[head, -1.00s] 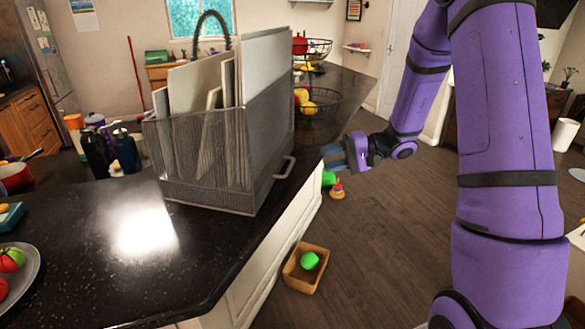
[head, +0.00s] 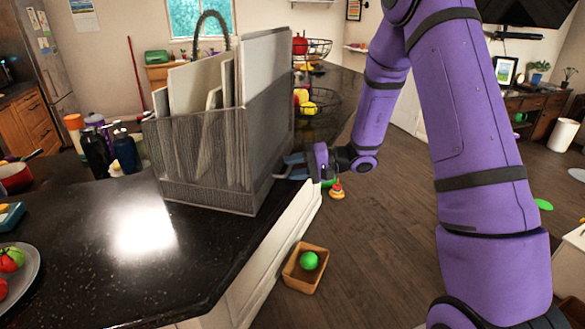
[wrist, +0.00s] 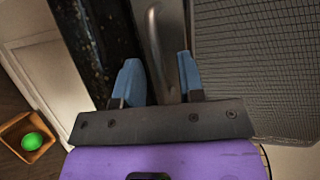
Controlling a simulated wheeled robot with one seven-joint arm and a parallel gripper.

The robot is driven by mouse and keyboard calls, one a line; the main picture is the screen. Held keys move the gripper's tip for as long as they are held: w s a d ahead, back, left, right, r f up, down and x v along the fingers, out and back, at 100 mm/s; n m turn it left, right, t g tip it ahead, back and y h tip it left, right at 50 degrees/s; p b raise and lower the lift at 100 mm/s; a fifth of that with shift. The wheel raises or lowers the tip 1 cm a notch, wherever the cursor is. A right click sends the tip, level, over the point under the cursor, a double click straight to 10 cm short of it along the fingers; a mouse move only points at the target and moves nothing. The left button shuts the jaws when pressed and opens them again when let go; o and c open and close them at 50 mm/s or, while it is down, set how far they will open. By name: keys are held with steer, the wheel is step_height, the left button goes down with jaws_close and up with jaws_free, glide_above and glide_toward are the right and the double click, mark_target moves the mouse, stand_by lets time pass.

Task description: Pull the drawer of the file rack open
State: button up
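The file rack (head: 215,160) is a grey mesh holder with upright folders, standing on the dark counter. Its mesh side fills the right of the wrist view (wrist: 255,65). The drawer's curved metal handle (wrist: 155,45) shows in the wrist view and reaches down between my fingers. My gripper (head: 286,168) is at the rack's right side, at the handle. In the wrist view my gripper (wrist: 158,80) has its two blue fingers apart, one on each side of the handle, with gaps visible. In the head view the handle is mostly hidden by the fingers.
The dark counter (head: 95,235) has its edge just below my gripper. A wooden box (head: 304,280) with a green ball is on the floor. Open floor lies right.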

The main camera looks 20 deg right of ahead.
steer(key=shift+a+f, duration=0.1)
steer(key=shift+a, duration=0.15)
jaws_close()
steer(key=s+d, duration=0.9)
steer(key=d, duration=0.4)
steer(key=shift+s+d, duration=0.2)
steer(key=shift+d, duration=0.1)
jaws_free()
steer(key=v, duration=1.1)
steer(key=shift+f, duration=0.1)
